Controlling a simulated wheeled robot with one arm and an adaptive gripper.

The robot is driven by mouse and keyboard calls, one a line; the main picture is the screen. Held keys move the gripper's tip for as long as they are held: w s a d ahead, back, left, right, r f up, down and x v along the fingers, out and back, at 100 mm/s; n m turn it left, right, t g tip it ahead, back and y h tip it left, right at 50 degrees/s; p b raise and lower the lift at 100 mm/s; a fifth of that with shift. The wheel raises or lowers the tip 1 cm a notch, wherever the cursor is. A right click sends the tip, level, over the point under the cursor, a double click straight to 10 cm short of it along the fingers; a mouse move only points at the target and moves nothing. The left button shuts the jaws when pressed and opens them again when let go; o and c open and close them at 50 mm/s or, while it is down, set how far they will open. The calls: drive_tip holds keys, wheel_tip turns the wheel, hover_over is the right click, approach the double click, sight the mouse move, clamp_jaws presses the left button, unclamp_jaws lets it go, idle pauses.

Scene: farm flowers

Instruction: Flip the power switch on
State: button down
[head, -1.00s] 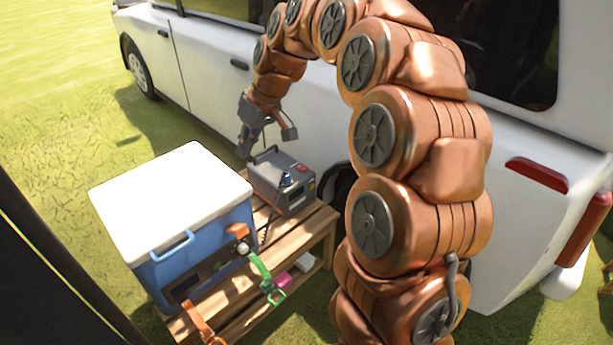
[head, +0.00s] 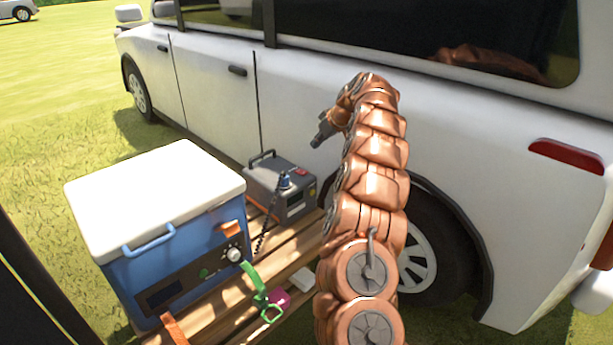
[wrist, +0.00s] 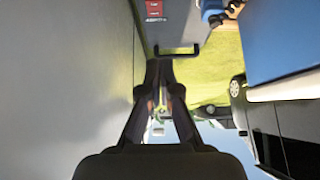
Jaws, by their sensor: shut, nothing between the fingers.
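A grey power box (head: 262,188) with a black carry handle stands on the wooden bench, beside the cooler. A small red switch (head: 300,171) is on its top, near the right end. I cannot tell which way the switch is set. In the wrist view the box (wrist: 176,22) is at the top, with the red switch (wrist: 154,8) at its upper left and the handle below. My gripper (head: 319,142) is shut and empty, above and to the right of the box, apart from it, near the van's side. Its closed fingers (wrist: 159,66) show in the wrist view.
A blue cooler with a white lid (head: 155,195) stands left of the box. A blue plug with a coiled cord (head: 284,181) is at the box's front. A white van (head: 290,110) stands close behind. Green and pink items lie on the bench (head: 232,300).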

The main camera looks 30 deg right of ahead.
drive_tip(key=shift+d+f, duration=0.15)
drive_tip(key=shift+d, duration=0.2)
drive_tip(key=b, duration=0.2)
hover_over(302, 171)
drive_tip(key=s, duration=0.2)
drive_tip(key=shift+d+f, duration=0.1)
drive_tip(key=shift+f, duration=4.05)
drive_tip(key=shift+s+f+b, duration=0.15)
drive_tip(key=shift+f+b, duration=0.15)
drive_tip(key=shift+f, duration=0.6)
drive_tip(key=shift+s+f+b, duration=0.15)
drive_tip(key=shift+f+b, duration=0.15)
drive_tip(key=shift+f, duration=0.6)
drive_tip(key=shift+d, duration=0.1)
